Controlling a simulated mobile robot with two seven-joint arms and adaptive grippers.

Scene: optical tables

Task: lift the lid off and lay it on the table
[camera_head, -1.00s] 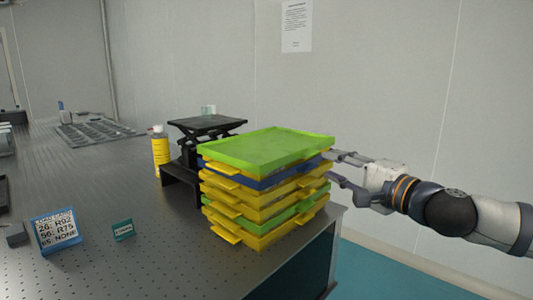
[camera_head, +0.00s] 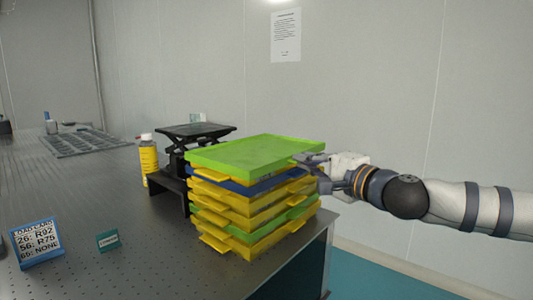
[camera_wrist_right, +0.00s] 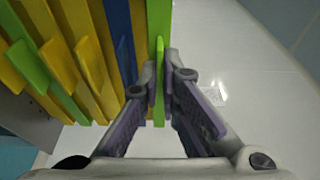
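The lid is the flat light-green piece (camera_head: 255,152) on top of a stack of yellow, blue and green trays (camera_head: 250,212) at the table's right end. It lies level on the stack in the head view. My right gripper (camera_head: 322,172) reaches in from the right at the lid's right side. In the right wrist view, the two fingers (camera_wrist_right: 161,88) have come together on either side of the lid's thin green edge (camera_wrist_right: 159,50), and they appear to touch it. The blue and yellow trays below lie outside the fingers. My left gripper is not in view.
A black lab jack (camera_head: 195,132) on a black stand and a yellow bottle (camera_head: 148,160) stand behind and left of the stack. A label display (camera_head: 37,241) and a small green sign (camera_head: 107,240) stand front left. Bare perforated tabletop (camera_head: 125,200) lies between.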

